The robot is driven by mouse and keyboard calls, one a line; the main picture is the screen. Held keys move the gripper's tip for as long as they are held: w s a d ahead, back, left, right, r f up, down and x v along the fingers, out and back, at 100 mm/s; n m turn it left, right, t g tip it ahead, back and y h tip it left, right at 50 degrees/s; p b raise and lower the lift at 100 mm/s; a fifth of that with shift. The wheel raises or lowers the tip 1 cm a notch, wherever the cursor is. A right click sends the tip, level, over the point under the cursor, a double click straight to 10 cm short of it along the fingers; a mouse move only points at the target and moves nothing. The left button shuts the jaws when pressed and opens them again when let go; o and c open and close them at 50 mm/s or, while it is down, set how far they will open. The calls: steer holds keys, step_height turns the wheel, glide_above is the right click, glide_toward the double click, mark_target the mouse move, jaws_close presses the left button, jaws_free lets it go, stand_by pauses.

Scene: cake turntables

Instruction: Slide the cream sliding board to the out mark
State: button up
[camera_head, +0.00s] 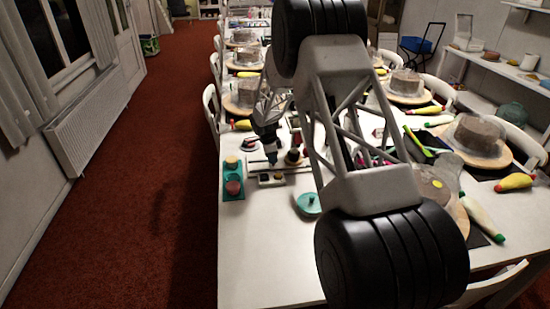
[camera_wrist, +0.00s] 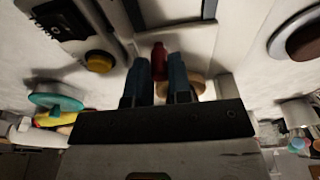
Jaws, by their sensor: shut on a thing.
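My gripper (camera_head: 271,158) points down over the near left part of the white table. In the wrist view its two dark blue fingers (camera_wrist: 158,68) are shut on a small red knob (camera_wrist: 158,56). A pale cream panel (camera_wrist: 168,10) within a dark frame lies just beyond the knob in that view. I take it for the sliding board, but cannot tell whether the knob is fixed to it. In the head view the gripper and its shadow hide most of the board. I cannot make out the out mark in either view.
A teal stand (camera_head: 233,183) with round knobs is left of the gripper. A small block with a yellow button (camera_wrist: 98,61) and a teal lidded dish (camera_head: 309,204) are close by. Cakes on turntables and piping bags fill the right side. The table's near left corner is clear.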

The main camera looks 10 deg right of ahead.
steer(key=shift+a+f, duration=0.1)
steer(key=shift+a, duration=4.95)
steer(key=o, duration=0.8)
steer(key=shift+c, duration=0.2)
steer(key=shift+r, duration=0.2)
step_height(320, 180, up, 7)
steer(key=shift+f, duration=0.15)
